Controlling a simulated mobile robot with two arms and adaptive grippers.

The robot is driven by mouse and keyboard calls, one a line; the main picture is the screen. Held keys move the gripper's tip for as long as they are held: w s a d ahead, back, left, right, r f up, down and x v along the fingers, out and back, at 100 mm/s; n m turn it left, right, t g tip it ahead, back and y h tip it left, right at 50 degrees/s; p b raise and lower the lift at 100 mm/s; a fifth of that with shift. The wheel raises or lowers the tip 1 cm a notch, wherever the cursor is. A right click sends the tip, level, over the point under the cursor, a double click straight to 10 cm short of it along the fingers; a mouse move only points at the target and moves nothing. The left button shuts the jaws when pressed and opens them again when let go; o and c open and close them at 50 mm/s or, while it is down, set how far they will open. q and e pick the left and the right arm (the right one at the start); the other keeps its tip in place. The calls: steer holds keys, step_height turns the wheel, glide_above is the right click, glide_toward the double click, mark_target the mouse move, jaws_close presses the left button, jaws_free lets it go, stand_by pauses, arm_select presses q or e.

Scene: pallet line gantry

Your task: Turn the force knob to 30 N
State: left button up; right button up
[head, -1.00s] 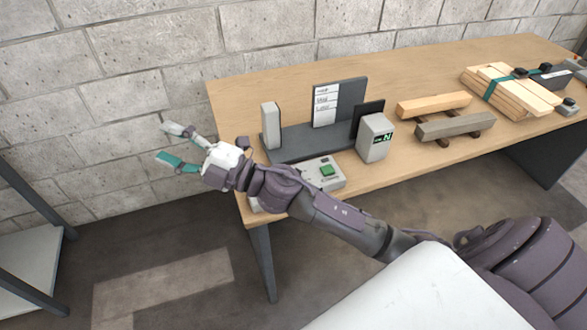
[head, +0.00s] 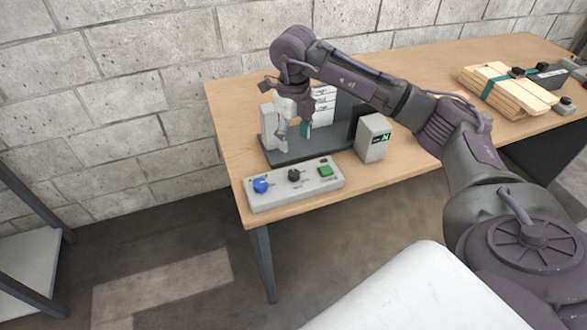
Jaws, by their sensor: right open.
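A light grey control box (head: 312,193) lies along the front left edge of the table. It carries a blue knob (head: 261,185), a black knob (head: 294,175) and a green button (head: 325,171). The labels are too small to read, so I cannot tell which one is the force knob or what it is set to. My right gripper (head: 293,133) is open and points down, apart from the knobs. In the picture it is just above the black knob, in front of the dark fixture. My left gripper is not in view.
A dark fixture base (head: 290,152) with a grey upright block (head: 267,128) and a label board stands behind the box. A grey display unit (head: 374,137) with green characters is at its right. A strapped wood bundle (head: 508,90) lies at the far right.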

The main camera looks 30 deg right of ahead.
mark_target(294, 173)
step_height(294, 173, down, 12)
steer(key=shift+r+p, duration=0.15)
steer(key=shift+p, duration=0.5)
steer(key=shift+c, duration=0.2)
jaws_close()
